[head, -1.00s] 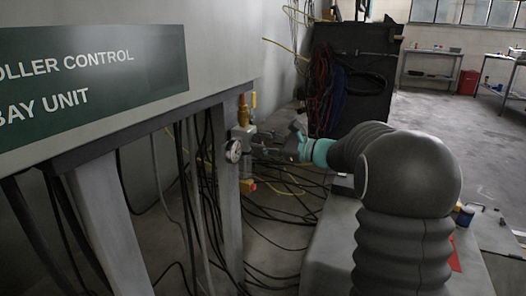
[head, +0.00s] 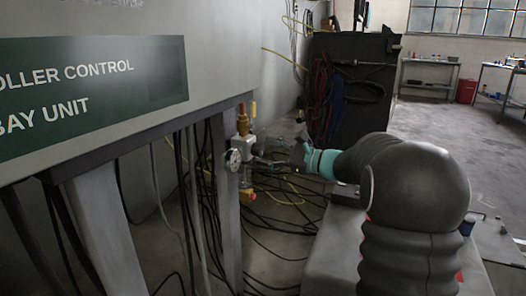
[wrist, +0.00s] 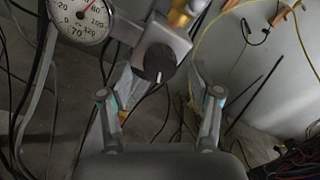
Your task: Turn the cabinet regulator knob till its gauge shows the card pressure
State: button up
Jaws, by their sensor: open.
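The regulator (head: 243,148) is mounted on the cabinet's grey leg, with brass fittings above it. Its black round knob (wrist: 159,62) with a pale mark faces my wrist camera. The round white gauge (head: 234,160) sits beside it; in the wrist view the gauge (wrist: 82,20) is cut off at the top, and its reddish needle points up and right. My gripper (wrist: 162,88) is open, its fingers spread to the left and right of the knob, with no clear contact. In the head view my gripper (head: 275,157) is just right of the regulator. I see no pressure card.
The cabinet (head: 225,60) with its green sign (head: 90,92) fills the upper left. Loose cables (head: 275,235) hang and lie below and behind the regulator. A dark rack (head: 345,85) with coiled hoses stands behind. Open floor (head: 440,140) lies to the right.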

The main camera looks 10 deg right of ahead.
jog(key=v, duration=1)
jog(key=shift+d+r, duration=0.1)
